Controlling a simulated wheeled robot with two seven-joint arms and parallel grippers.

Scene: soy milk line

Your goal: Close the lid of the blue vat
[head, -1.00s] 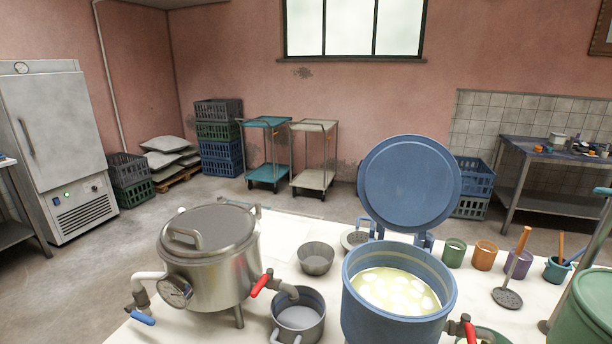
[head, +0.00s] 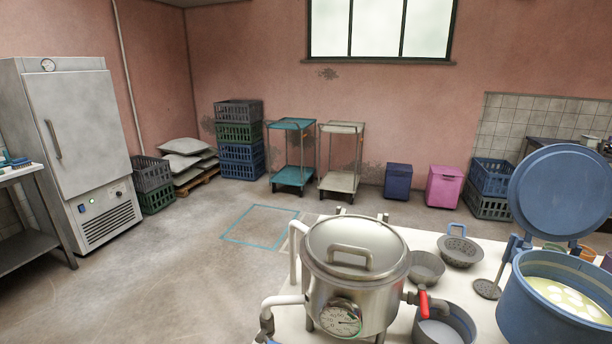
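The blue vat (head: 545,312) stands on the white table at the right edge of the head view, partly cut off. Its round blue lid (head: 562,192) stands upright, open, on the hinge at the back rim. Pale yellowish liquid with white pieces (head: 572,298) shows inside the vat. Neither of my grippers is in view.
A steel lidded pot (head: 352,262) with a gauge stands on the white table (head: 478,247), left of the vat. A grey pan (head: 445,328), a bowl (head: 426,267) and a strainer (head: 460,250) lie between them. The floor to the left is clear.

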